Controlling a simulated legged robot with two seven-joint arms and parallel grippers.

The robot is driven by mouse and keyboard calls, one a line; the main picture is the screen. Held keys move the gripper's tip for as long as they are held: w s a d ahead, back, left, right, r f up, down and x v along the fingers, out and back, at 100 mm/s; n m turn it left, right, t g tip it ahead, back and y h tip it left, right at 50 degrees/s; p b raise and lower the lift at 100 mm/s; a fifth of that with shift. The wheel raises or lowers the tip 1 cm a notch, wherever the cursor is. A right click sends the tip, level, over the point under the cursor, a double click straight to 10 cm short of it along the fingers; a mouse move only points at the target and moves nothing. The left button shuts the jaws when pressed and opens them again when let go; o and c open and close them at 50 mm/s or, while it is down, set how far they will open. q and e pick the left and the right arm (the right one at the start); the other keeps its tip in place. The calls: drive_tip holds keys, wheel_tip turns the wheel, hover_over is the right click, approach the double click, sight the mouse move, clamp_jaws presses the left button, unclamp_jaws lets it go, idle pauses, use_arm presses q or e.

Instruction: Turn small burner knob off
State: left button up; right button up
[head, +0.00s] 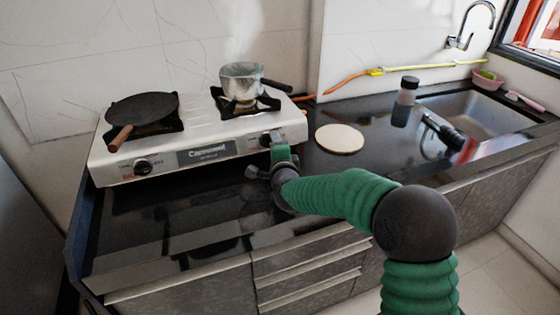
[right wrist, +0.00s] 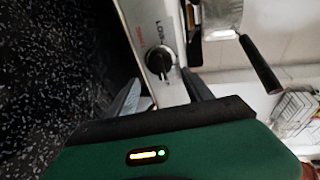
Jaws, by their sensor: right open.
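A white two-burner stove (head: 205,150) stands on the dark counter. Its right knob (right wrist: 160,62) is dark and round with a pale pointer line, set on the white front panel. My right gripper (head: 272,141) is at that knob and hides part of it in the head view. In the right wrist view the gripper (right wrist: 161,92) is open, with its two fingers apart on either side of the knob's line; I cannot tell if they touch it. The left knob (head: 143,167) is on the panel's left. My left gripper is not in view.
A steaming metal pot (head: 240,83) stands on the right burner, its dark handle pointing right. A black pan (head: 142,109) is on the left burner. A round board (head: 340,139), a dark bottle (head: 404,101) and the sink (head: 475,115) are further right. Counter in front of the stove is clear.

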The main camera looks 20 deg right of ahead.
drive_tip(key=p+v, duration=0.1)
drive_tip(key=v, duration=1.3)
